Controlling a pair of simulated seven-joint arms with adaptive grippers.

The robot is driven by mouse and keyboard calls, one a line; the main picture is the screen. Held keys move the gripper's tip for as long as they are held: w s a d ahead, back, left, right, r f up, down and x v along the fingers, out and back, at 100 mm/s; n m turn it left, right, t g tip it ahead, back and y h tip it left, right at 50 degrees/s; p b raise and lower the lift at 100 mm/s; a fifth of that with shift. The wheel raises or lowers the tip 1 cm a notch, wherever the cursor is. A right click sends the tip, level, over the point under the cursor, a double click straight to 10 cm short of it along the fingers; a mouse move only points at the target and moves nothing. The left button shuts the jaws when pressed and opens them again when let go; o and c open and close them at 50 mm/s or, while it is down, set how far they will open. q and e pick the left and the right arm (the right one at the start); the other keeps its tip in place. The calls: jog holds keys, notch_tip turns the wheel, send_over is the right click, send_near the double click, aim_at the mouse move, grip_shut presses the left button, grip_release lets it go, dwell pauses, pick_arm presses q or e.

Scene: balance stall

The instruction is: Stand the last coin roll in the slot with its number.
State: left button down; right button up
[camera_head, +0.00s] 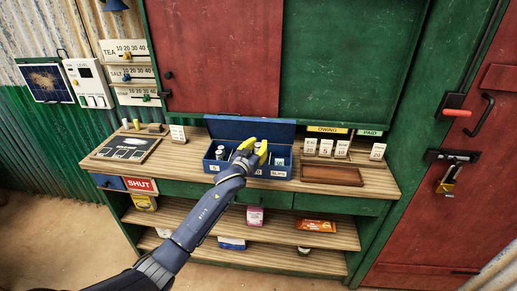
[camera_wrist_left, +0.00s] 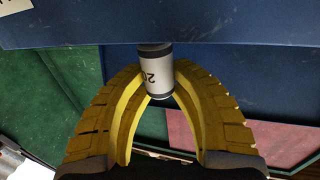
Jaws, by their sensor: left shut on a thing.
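My left gripper (camera_head: 256,145) is over the open blue box (camera_head: 225,129) on the counter in the head view. In the left wrist view the roll sits between the yellow fingers (camera_wrist_left: 159,92), one end against or near a blue surface. Another pale roll (camera_head: 220,153) stands in the box's left part. The arm hides part of the box's front and slots. My right gripper is not in view.
A brown tray (camera_head: 332,176) and several number cards (camera_head: 325,147) stand right of the box. A dark board (camera_head: 127,147) and small cylinders lie left. A small card (camera_head: 178,134) stands behind. The raised lid and shutters close off the back.

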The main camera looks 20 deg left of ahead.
pick_arm(q)
jog(key=shift+f, duration=0.65)
jog(key=shift+f, duration=0.6)
jog(key=c, duration=1.2)
grip_release()
